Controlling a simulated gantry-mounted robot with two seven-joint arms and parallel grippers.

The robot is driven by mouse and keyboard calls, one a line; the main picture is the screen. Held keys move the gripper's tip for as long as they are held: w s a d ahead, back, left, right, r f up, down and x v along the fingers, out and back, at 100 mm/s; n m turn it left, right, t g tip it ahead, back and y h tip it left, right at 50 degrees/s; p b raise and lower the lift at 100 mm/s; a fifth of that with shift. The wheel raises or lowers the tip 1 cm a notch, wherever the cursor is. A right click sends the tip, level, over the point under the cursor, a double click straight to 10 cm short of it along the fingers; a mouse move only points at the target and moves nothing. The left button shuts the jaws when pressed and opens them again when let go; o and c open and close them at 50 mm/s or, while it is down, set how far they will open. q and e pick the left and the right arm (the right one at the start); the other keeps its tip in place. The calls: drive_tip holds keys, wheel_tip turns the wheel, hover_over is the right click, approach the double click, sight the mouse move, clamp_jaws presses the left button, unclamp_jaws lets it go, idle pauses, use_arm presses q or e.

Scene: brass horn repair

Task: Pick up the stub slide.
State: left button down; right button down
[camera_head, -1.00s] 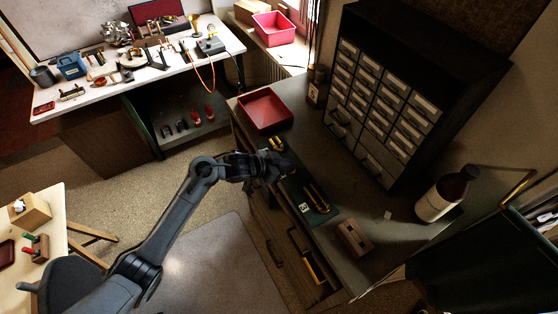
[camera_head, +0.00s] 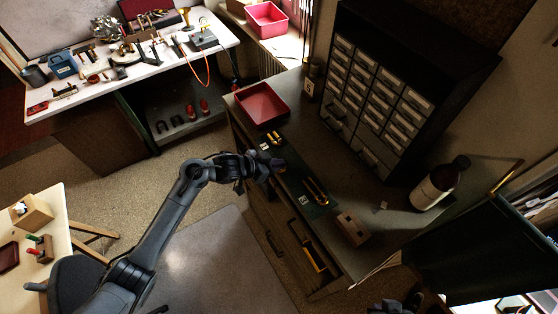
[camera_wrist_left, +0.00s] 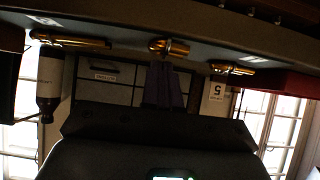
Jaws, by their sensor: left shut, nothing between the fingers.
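Several brass tube pieces lie on the grey cabinet top. One brass piece (camera_head: 317,191) lies on a dark green mat (camera_head: 302,184), and another (camera_head: 274,137) lies near the red tray. A short, round-ended brass piece (camera_wrist_left: 170,47) shows at my left fingertips in the left wrist view. I cannot tell for sure which is the stub slide. My left gripper (camera_head: 277,167) is over the mat's far end, between the other two brass pieces. Its fingers (camera_wrist_left: 165,68) are together and empty, close to the short piece; contact is unclear. A dark part at the head view's bottom edge may be my right gripper.
A red tray (camera_head: 262,105) stands at the far end of the cabinet top. A drawer unit (camera_head: 380,95) stands behind, with a bottle (camera_head: 440,184) to its right. A wooden block (camera_head: 352,228) sits near the front end. An open drawer (camera_head: 312,262) sticks out below.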

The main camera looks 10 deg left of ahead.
use_arm(q)
drive_tip(key=shift+r+p, duration=0.1)
drive_tip(key=shift+p, duration=0.3)
drive_tip(key=c, duration=1.8)
unclamp_jaws()
drive_tip(key=s+a+b, duration=0.2)
drive_tip(key=s+a, duration=0.5)
drive_tip(key=shift+s+a, duration=0.25)
drive_tip(key=shift+a, duration=0.05)
drive_tip(key=shift+c, duration=0.2)
drive_tip(key=o, duration=0.5)
drive_tip(key=shift+s+a, duration=0.35)
drive_tip(key=o, duration=0.9)
drive_tip(key=shift+s, duration=0.1)
drive_tip(key=shift+c, duration=0.2)
